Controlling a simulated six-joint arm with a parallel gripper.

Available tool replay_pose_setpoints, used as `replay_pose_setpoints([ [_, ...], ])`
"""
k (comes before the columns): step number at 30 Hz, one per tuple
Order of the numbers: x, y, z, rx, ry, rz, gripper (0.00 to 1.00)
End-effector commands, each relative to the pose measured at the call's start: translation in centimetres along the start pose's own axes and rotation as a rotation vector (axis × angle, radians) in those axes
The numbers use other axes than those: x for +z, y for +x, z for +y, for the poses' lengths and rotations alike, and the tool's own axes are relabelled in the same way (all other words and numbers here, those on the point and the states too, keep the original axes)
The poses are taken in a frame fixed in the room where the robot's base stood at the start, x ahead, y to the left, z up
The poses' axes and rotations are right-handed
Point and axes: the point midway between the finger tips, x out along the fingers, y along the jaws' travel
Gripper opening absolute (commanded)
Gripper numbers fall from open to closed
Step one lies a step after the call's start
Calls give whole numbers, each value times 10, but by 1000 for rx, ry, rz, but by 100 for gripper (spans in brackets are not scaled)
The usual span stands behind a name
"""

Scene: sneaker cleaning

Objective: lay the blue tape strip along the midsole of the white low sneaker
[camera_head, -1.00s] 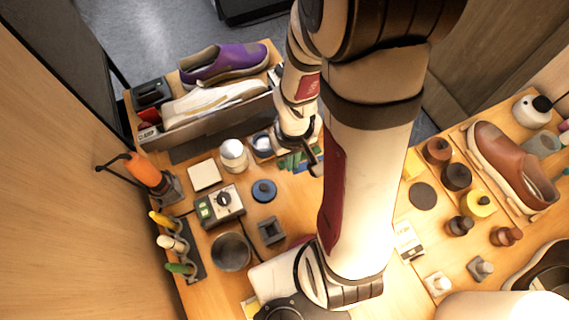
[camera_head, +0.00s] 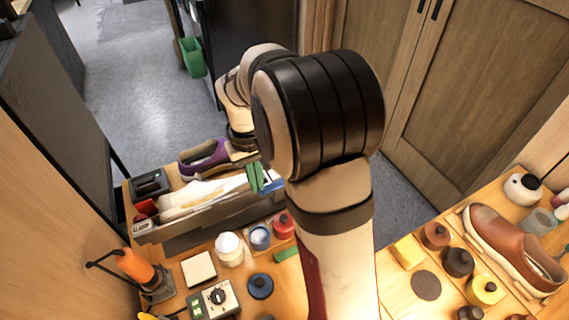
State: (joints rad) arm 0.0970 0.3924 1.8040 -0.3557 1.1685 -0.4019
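The white low sneaker (camera_head: 200,194) lies in a grey long-sided tray (camera_head: 205,224) at the back left, its near side partly hidden by the tray wall. My gripper (camera_head: 250,160) is over the right end of the tray, beside the sneaker's right end. My arm hides part of it, and its fingers are too small to tell open from shut. A blue strip (camera_head: 272,183) and an upright green piece (camera_head: 256,177) show just below my gripper. I cannot tell whether either is held or rests on the tray.
A purple shoe (camera_head: 204,157) stands just behind the sneaker. A white jar (camera_head: 229,247), a blue-topped jar (camera_head: 260,236) and a red bottle (camera_head: 283,225) stand before the tray. A green piece (camera_head: 287,254) lies on the table. A brown shoe (camera_head: 505,246) is far right.

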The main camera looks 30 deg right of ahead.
Motion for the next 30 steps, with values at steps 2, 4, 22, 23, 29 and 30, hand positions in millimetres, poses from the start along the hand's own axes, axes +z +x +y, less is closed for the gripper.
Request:
replay_pose_setpoints([
  [2,-31,-8,-42,10,-14,-3,0],
  [4,-50,-16,-78,18,-14,-6,0],
  [22,-76,-5,-178,33,4,-7,0],
  [23,-76,-1,-178,32,5,-6,0],
  [29,-76,19,-178,32,4,-6,0],
  [30,-76,22,-177,32,4,-5,0],
])
